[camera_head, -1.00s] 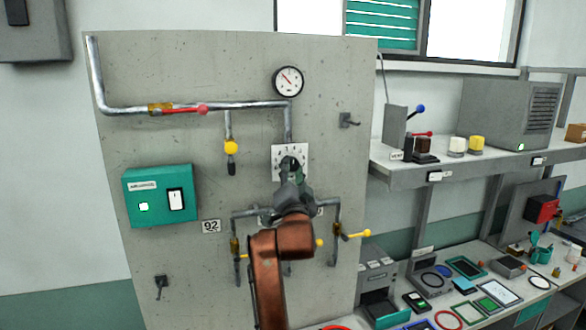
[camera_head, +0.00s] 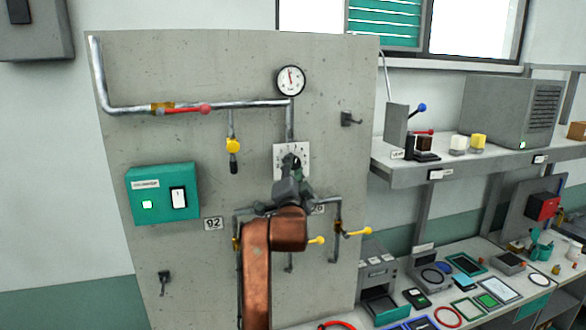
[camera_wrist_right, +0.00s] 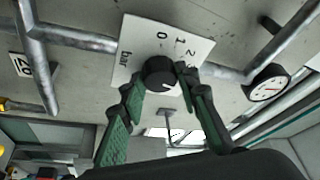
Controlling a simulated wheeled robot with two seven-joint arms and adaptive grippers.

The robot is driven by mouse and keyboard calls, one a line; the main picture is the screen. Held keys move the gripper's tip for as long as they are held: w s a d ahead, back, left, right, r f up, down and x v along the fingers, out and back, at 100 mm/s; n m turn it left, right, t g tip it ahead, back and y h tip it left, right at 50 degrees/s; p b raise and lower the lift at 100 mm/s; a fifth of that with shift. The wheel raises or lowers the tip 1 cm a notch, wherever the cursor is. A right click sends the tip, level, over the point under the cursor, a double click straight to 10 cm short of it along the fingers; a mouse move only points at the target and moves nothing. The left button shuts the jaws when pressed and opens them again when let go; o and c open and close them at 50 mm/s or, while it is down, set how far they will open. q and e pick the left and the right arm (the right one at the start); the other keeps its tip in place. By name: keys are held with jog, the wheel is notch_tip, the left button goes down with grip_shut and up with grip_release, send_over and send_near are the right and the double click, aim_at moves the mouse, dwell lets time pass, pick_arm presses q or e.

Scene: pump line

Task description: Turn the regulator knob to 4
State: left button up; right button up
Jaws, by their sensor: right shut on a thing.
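The regulator knob (camera_wrist_right: 159,71) is round and black, on a white dial plate (camera_wrist_right: 135,35) marked 0, 1, 2 and "bar" in the right wrist view. Other numbers are hidden, and I cannot read the setting. My right gripper (camera_wrist_right: 161,84) is shut on the knob, one green-and-dark finger on each side. In the head view the plate (camera_head: 304,150) shows on the panel, with my right gripper (camera_head: 292,166) over its lower middle, largely covering the knob. The round gauge (camera_head: 290,80) above has its needle near upright. My left gripper is not in view.
The grey panel (camera_head: 200,270) carries pipes, a red-handled valve (camera_head: 185,109), yellow-handled valves (camera_head: 233,147), a hook (camera_head: 349,119) and a green switch box (camera_head: 162,195). To the right are a shelf (camera_head: 400,177) and a workbench crowded with small parts.

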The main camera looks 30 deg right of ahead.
jog(key=o, duration=1.2)
jog(key=shift+c, duration=0.2)
jog(key=v, duration=1.2)
